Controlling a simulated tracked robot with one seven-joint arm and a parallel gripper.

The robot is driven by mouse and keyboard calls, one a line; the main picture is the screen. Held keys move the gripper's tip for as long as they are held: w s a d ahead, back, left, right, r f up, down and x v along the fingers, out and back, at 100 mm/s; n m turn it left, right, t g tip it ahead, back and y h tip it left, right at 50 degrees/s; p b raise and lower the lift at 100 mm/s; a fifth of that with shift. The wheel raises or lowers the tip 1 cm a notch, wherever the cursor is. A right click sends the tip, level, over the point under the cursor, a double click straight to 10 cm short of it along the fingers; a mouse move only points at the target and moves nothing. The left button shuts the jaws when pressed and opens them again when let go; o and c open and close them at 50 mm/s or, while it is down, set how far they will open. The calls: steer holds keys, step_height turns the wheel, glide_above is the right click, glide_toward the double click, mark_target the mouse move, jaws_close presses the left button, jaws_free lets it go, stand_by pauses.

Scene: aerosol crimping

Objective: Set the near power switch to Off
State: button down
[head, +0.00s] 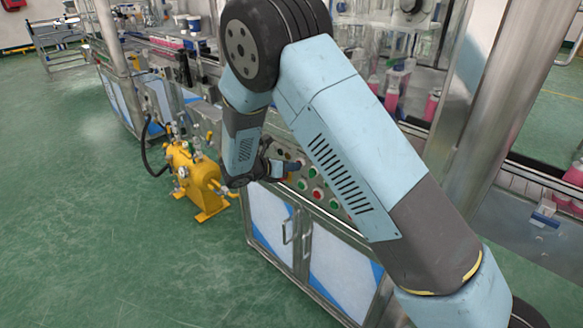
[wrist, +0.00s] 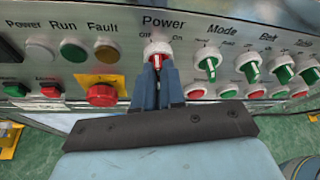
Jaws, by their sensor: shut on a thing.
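The near power switch (wrist: 158,49) sits under the "Power" label in the wrist view, a red knob with a white mark inside a pale round collar. My gripper (wrist: 160,68) is straight in front of it, its two blue fingers closed on either side of the knob. The fingers hide the lower part of the knob. In the head view my gripper (head: 288,167) reaches the control panel (head: 331,203) from the left, and the switch itself cannot be made out.
Right of the switch are several green selector knobs, the closest under "Mode" (wrist: 208,63). On the left are lamps and a red push button on a yellow plate (wrist: 101,94). A yellow pump unit (head: 195,176) stands on the floor left of the cabinet (head: 270,215).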

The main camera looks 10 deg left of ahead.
steer(key=shift+a+n+h, duration=0.2)
steer(key=shift+n+h, duration=0.1)
steer(key=shift+n, duration=0.4)
steer(key=shift+w, duration=0.1)
steer(key=c, duration=1.2)
jaws_free()
steer(key=v, duration=1.3)
steer(key=shift+a+r, duration=0.15)
steer(key=shift+a, duration=0.3)
